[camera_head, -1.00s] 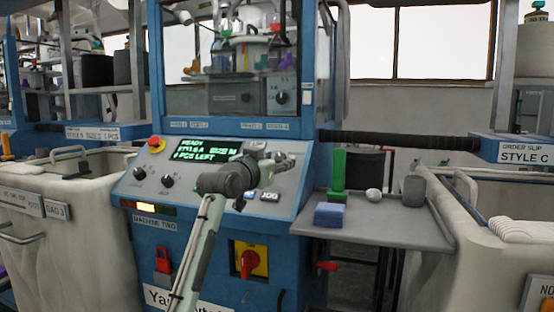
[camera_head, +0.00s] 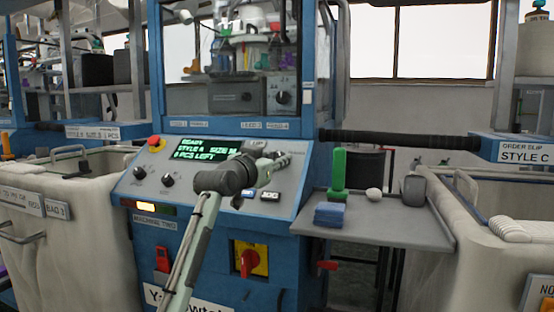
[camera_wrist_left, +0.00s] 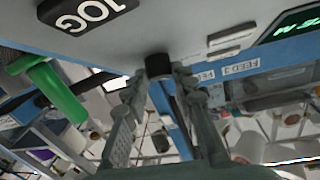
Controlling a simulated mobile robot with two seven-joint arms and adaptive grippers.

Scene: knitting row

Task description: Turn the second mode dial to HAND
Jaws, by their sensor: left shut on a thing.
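The machine's slanted control panel (camera_head: 215,205) stands in the middle of the head view. My left gripper (camera_head: 284,159) is at the panel's upper right, beside the lit green display (camera_head: 210,150). In the left wrist view my left gripper (camera_wrist_left: 160,78) is shut on a short black dial knob (camera_wrist_left: 158,64), one finger on each side. The dial's pointer and markings cannot be read. Small pale labels (camera_wrist_left: 231,44) lie beside the knob. In the head view the gripper and arm hide the dial. My right gripper is not in view.
Two small black knobs (camera_head: 167,180) sit at the panel's left. A JOG button (camera_wrist_left: 88,12) is near the gripper. A side shelf (camera_head: 390,228) holds a green piece (camera_head: 339,172) and blue blocks (camera_head: 329,214). A red switch (camera_head: 248,262) is below. Bins (camera_head: 75,235) flank the machine.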

